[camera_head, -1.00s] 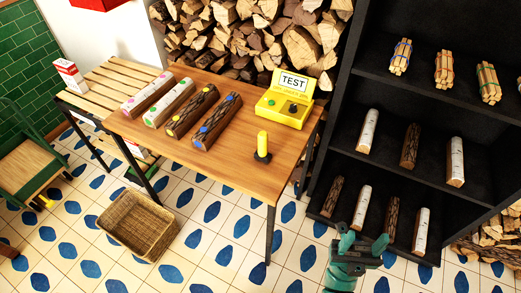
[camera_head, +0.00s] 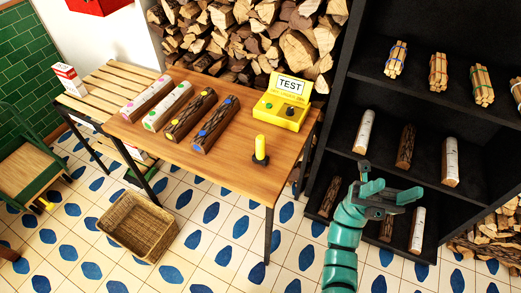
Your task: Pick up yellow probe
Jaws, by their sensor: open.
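The yellow probe (camera_head: 260,146) stands upright in a small black base (camera_head: 261,160) near the right front corner of the wooden table (camera_head: 235,171). A yellow box marked TEST (camera_head: 280,112) sits behind it on the table. My gripper (camera_head: 379,179) is open and empty, to the right of the table and in front of the black shelf. It is apart from the probe, and the probe is fully in view.
Several logs with coloured dots (camera_head: 191,114) lie on the table's left half. A black shelf (camera_head: 345,151) with logs and bundled sticks stands at the right. A wicker basket (camera_head: 137,226) is on the tiled floor. The table around the probe is clear.

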